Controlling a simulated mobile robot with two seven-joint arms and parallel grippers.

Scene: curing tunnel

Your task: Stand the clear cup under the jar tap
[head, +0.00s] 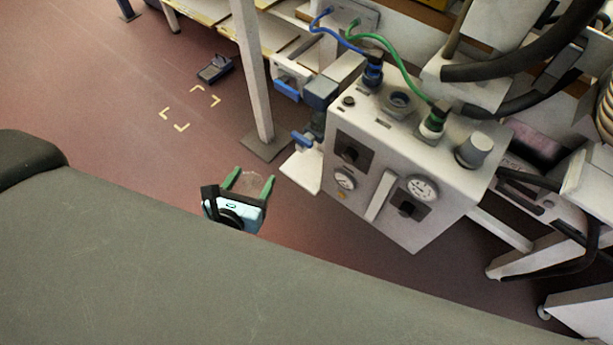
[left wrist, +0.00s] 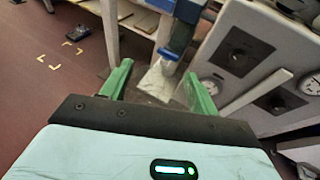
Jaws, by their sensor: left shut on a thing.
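My left gripper (head: 249,184) has two green fingers and is shut on the clear cup (head: 250,181), which is see-through and shows only faintly between the fingers. The left wrist view shows the gripper (left wrist: 158,88) from behind, with the cup hard to make out against the background. A tap with a blue handle (head: 303,139) sticks out from the left side of a white machine, above a small white ledge (head: 302,170). The cup is left of the ledge, apart from it. In the left wrist view the tap handle (left wrist: 167,54) lies beyond the fingers. My right gripper is not in view.
The white machine (head: 375,230) has gauges, knobs and blue and green hoses on top. A white post (head: 254,80) stands behind the tap on a floor plate. Black hoses and frames crowd the right. Reddish floor (head: 110,110) is open at left, with yellow corner marks.

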